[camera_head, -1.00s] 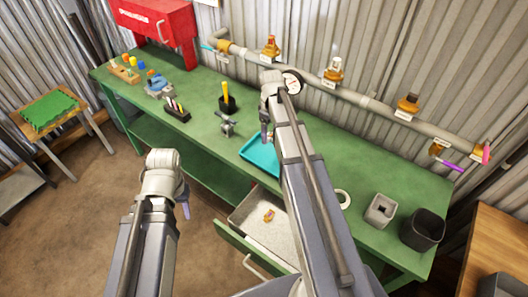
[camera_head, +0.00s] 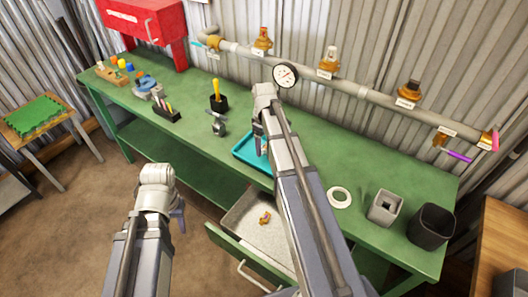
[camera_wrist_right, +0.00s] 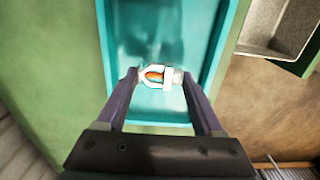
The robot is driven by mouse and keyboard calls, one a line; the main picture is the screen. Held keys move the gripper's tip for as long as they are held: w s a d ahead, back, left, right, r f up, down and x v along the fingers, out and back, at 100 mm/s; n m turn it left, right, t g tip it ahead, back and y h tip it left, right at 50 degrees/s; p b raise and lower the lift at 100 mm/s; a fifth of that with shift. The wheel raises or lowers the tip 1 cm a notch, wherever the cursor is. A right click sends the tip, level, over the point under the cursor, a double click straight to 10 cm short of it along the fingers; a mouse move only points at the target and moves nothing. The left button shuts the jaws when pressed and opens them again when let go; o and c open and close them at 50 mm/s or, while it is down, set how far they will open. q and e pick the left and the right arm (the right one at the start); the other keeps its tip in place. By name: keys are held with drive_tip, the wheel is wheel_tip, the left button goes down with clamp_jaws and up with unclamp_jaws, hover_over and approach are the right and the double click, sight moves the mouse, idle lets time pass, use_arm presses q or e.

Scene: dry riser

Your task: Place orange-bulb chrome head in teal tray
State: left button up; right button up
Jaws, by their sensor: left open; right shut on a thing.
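The teal tray (camera_head: 240,152) lies on the green bench, partly hidden behind my right arm in the head view. In the right wrist view its blue-green floor and rim (camera_wrist_right: 103,40) fill the middle. The chrome head with the orange bulb (camera_wrist_right: 154,75) lies crosswise between the fingers of my right gripper (camera_wrist_right: 159,77), over the tray. My right gripper is shut on it; whether the head touches the tray floor is unclear. In the head view the right gripper (camera_head: 261,146) points down at the tray. My left gripper (camera_head: 179,219) hangs open and empty before the bench.
An open drawer (camera_head: 243,205) below the tray holds a small orange-gold piece (camera_head: 265,217). A pipe (camera_head: 300,75) with several fittings and a gauge (camera_head: 285,75) runs behind. A tape ring (camera_head: 340,197), grey square holder (camera_head: 385,206) and dark bin (camera_head: 431,227) stand right.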

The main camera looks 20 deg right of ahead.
use_arm(q)
drive_tip(key=shift+f+b, duration=0.45)
drive_tip(key=shift+f, duration=0.5)
use_arm(e)
drive_tip(key=shift+f, duration=1)
drive_tip(key=shift+f, duration=0.15)
use_arm(q)
drive_tip(key=shift+f, duration=0.15)
use_arm(e)
drive_tip(key=o, duration=1.5)
drive_tip(key=shift+o, duration=0.2)
use_arm(q)
wheel_tip(320, 180, up, 12)
drive_tip(key=p, duration=1.2)
use_arm(e)
wheel_tip(320, 180, up, 12)
drive_tip(key=shift+r, duration=0.2)
drive_tip(key=shift+a, duration=0.1)
